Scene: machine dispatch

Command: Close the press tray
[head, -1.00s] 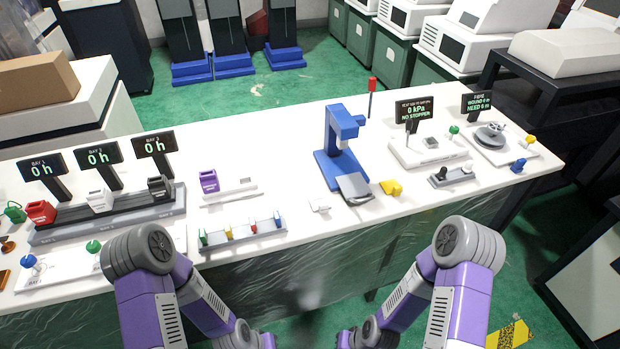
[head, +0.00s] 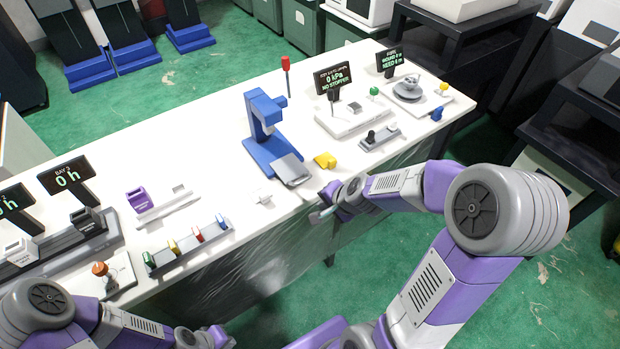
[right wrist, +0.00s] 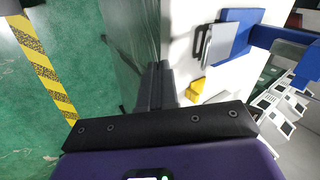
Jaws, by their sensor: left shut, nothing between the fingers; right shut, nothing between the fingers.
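The blue press (head: 266,130) stands near the front edge of the white table. Its grey tray (head: 291,169) sticks out from the press base toward the front edge. My right gripper (head: 318,214) is shut and empty at the table's front edge, in front of the tray and apart from it. In the right wrist view the shut fingers (right wrist: 156,84) show, with the press (right wrist: 236,36) and grey tray (right wrist: 204,44) at upper right. My left gripper (head: 215,337) is low at the bottom edge, away from the table top, small and partly hidden.
A yellow block (head: 325,160) lies right of the tray, and a small white piece (head: 262,198) lies left of it. A rack with coloured clips (head: 187,247) is further left. A dark switch box (head: 380,138) is to the right. Table between these is bare.

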